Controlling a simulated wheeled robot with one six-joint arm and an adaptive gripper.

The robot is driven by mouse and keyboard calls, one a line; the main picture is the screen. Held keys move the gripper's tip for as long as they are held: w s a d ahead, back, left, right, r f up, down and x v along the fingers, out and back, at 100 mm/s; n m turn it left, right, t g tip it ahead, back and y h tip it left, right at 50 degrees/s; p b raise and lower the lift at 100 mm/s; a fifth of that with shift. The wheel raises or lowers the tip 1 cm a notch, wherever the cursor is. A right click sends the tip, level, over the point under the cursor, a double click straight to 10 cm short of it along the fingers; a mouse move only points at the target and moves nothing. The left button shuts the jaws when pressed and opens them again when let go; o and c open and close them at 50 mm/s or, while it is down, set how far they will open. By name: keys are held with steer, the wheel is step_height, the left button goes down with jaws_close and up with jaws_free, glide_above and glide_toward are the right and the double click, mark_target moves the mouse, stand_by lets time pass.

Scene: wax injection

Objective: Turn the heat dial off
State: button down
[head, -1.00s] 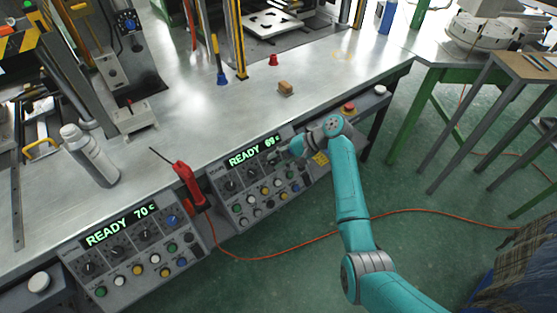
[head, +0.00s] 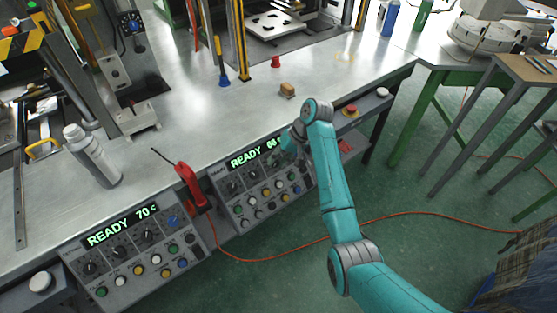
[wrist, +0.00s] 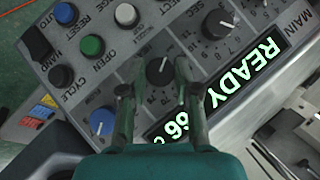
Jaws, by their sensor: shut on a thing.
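The heat dial (wrist: 160,71) is a black knob with a white pointer line on the grey control panel (wrist: 185,45) in the wrist view. It sits between my fingertips (wrist: 159,76), which are shut on it from both sides. The green display (wrist: 235,72) beside it reads READY 66. In the head view my gripper (head: 288,152) is at the right part of the right-hand panel (head: 240,205), and its display (head: 245,160) is partly covered. The dial itself is hidden there.
A second panel (head: 120,270) at the left reads READY 70. A red-handled tool (head: 188,182) stands between the panels. A blue knob (wrist: 102,121), a green button (wrist: 92,45) and other buttons are close to my gripper. An orange cable (head: 290,252) crosses the floor.

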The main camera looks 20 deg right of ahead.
steer(key=shift+f, duration=0.1)
stand_by(0.3)
steer(key=c, duration=0.8)
jaws_free()
steer(key=shift+c, duration=0.2)
steer(key=v, duration=0.7)
steer(key=shift+r, duration=0.3)
steer(key=shift+d, duration=0.1)
